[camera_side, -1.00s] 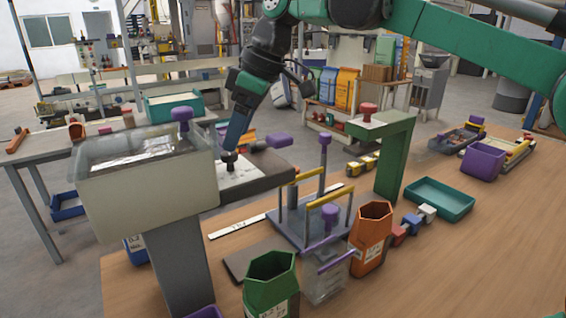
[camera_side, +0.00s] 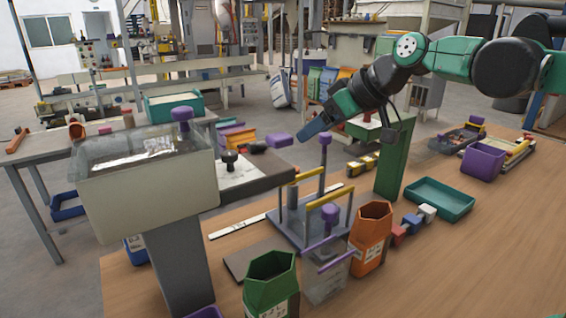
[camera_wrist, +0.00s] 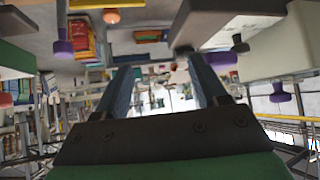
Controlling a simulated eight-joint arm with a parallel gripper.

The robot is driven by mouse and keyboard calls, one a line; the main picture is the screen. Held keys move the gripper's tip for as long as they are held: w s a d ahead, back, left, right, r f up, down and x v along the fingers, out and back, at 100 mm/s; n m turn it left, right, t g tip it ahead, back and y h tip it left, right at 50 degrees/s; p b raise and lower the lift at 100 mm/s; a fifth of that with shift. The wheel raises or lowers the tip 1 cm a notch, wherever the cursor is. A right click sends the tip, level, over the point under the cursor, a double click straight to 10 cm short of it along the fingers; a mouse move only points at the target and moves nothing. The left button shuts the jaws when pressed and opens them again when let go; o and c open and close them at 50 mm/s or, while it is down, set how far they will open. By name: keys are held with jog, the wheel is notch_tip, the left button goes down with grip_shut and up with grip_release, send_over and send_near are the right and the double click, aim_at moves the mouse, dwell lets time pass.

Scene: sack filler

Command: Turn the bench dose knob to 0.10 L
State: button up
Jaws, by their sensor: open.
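The dose knob (camera_side: 230,160) is a small black knob standing on a white dial plate (camera_side: 240,175) on the dark arm beside the hopper. The dial's marks are too small to read. In the wrist view, which looks upside down, a small dark knob (camera_wrist: 240,43) near the beige hopper seems to be the same one. My gripper (camera_side: 303,136) is to the right of the knob and apart from it, beyond the purple lever (camera_side: 279,139). In the wrist view my gripper (camera_wrist: 162,82) has its two blue fingers wide apart with nothing between them.
The beige hopper (camera_side: 150,195) with a purple knob (camera_side: 181,113) stands left of the dial. A purple-topped post (camera_side: 325,138) and the green stand (camera_side: 391,165) are close to my gripper. Green (camera_side: 271,290) and orange (camera_side: 371,240) containers stand in front.

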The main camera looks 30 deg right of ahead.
jog(key=s+d+f+m+g+h, duration=0.1)
jog(key=s+d+f+m+h, duration=0.1)
jog(key=s+f, duration=0.9)
jog(key=shift+d+m+h, duration=0.2)
jog(key=shift+m+h, duration=0.3)
jog(key=shift+m, duration=0.2)
jog(key=shift+s+f, duration=0.1)
